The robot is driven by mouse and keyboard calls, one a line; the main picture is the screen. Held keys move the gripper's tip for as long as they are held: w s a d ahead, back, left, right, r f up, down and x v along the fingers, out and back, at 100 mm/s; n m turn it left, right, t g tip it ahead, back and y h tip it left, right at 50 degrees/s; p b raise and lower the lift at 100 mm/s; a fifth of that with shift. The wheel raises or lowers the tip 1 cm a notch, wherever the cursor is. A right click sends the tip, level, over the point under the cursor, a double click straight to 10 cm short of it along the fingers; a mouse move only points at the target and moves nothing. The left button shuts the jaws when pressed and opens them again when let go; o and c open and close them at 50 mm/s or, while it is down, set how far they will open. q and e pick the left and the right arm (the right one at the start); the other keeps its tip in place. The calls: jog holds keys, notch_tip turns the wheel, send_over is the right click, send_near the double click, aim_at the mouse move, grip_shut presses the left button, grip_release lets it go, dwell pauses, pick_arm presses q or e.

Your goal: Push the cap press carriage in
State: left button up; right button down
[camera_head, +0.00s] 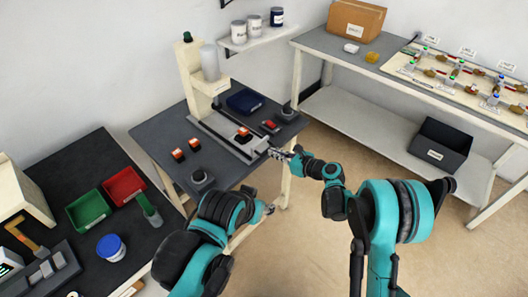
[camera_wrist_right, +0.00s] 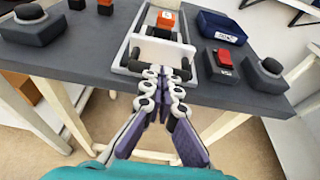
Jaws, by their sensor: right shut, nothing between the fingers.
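The cap press (camera_head: 205,85) is a cream column on the small dark table. Its light rail runs toward me, and the carriage (camera_wrist_right: 160,46) sits at the near end, outside the press column. An orange-topped part (camera_wrist_right: 166,19) rests on the carriage; it also shows in the head view (camera_head: 243,134). A black crossbar handle (camera_wrist_right: 159,32) stands by it. My right gripper (camera_wrist_right: 160,72) is shut and empty, fingertips at the carriage's near end; I cannot tell whether they touch. In the head view it (camera_head: 274,153) is at the table's front edge.
A blue bin (camera_wrist_right: 222,27), a red switch (camera_wrist_right: 224,59) and a black button (camera_wrist_right: 263,74) stand right of the rail. Another black button (camera_wrist_right: 30,22) and two orange parts (camera_head: 186,149) are left of it. A side table (camera_head: 75,165) holds green and red trays.

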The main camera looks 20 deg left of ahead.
aim_at(246, 134)
jog(key=shift+w+a+b, duration=0.25)
jog(key=shift+w+a, duration=0.6)
jog(key=shift+a, duration=1.5)
jog(key=shift+w+a+b, duration=0.2)
jog(key=shift+w+a, duration=0.65)
jog(key=shift+a, duration=1.45)
jog(key=shift+w+a+b, duration=0.25)
jog(key=shift+w+a, duration=0.6)
jog(key=shift+a, duration=1.5)
jog(key=shift+f+v, duration=0.15)
jog(key=shift+v, duration=2.95)
jog(key=shift+f+v, duration=0.1)
jog(key=shift+v, duration=3)
jog(key=shift+s, duration=0.1)
